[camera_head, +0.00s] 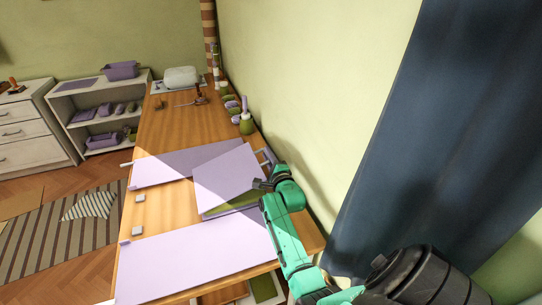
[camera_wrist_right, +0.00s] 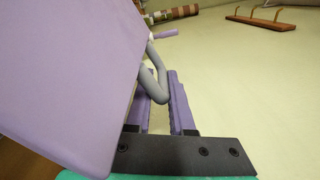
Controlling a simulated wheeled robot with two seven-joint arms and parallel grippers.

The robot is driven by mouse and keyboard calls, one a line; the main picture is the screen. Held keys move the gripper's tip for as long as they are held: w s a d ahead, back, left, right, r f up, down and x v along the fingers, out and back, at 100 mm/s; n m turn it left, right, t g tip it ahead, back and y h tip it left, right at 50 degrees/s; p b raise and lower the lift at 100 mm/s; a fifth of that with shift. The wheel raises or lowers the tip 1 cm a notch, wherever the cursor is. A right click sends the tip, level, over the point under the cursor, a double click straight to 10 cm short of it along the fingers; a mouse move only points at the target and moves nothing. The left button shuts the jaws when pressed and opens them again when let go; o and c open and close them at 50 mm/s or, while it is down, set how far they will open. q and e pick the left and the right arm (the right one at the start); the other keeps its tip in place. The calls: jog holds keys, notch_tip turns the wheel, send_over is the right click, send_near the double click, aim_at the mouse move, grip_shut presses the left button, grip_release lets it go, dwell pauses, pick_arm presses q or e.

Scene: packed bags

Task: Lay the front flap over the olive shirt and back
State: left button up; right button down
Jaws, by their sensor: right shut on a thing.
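The front flap (camera_head: 229,175) is a flat lilac panel, raised and tilted above the folding board on the wooden table. A strip of the olive shirt (camera_head: 238,203) shows below the flap's lower edge; the rest of the shirt is hidden. My right gripper (camera_head: 263,184) is at the flap's right edge. In the right wrist view the flap (camera_wrist_right: 70,75) fills the left side, and my right gripper (camera_wrist_right: 165,103) is shut on its curved grey handle (camera_wrist_right: 155,72). My left gripper is not in view.
Lilac side panels lie flat, one behind (camera_head: 165,167) and one in front (camera_head: 190,262). The wall and a dark blue curtain (camera_head: 405,130) are close on the right.

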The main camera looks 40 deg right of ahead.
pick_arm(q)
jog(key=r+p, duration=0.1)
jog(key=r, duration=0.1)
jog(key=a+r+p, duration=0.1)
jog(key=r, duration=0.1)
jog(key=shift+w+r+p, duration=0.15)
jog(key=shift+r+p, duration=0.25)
pick_arm(e)
jog(key=shift+n, duration=0.5)
jog(key=r, duration=0.1)
jog(key=a+r, duration=0.1)
jog(key=r, duration=0.1)
jog(key=a+r, duration=0.1)
jog(key=shift+w+a+r, duration=0.2)
jog(key=shift+w+r, duration=0.1)
jog(key=shift+w, duration=0.1)
jog(key=c, duration=0.9)
grip_release()
jog(key=shift+r, duration=0.1)
pick_arm(q)
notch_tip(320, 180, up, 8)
jog(key=p, duration=0.8)
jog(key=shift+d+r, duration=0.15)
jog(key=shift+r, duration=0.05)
pick_arm(e)
jog(key=v, duration=1.4)
jog(key=shift+s+a, duration=0.15)
jog(key=shift+s, duration=0.15)
